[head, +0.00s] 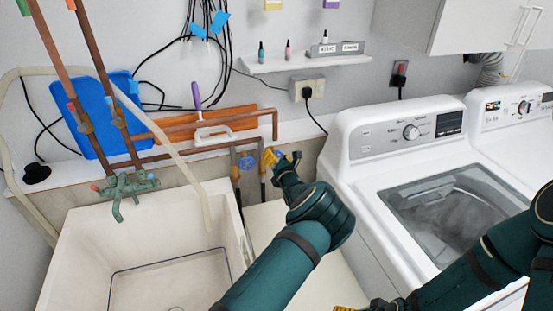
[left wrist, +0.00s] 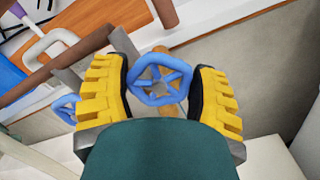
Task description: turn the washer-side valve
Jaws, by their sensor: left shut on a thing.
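The washer-side valve has a blue spoked handwheel (left wrist: 162,78), which in the left wrist view sits between the yellow finger pads of my left gripper (left wrist: 163,92). The pads press in on its left and right sides. In the head view my left gripper (head: 282,157) is at the right-hand of two short pipes behind the gap between sink and washer, and mostly hides this wheel. A second blue handwheel (head: 247,161) is just left of it; it also shows in the left wrist view (left wrist: 66,108). Of my right gripper only a yellow bit (head: 345,309) shows at the bottom edge.
The white washer (head: 345,165) stands close on the right of my left arm. The utility sink (head: 75,235) with a green faucet (head: 122,188) is on the left. Copper pipes (head: 93,70) run down and across the wall. A small shelf (head: 305,63) hangs above.

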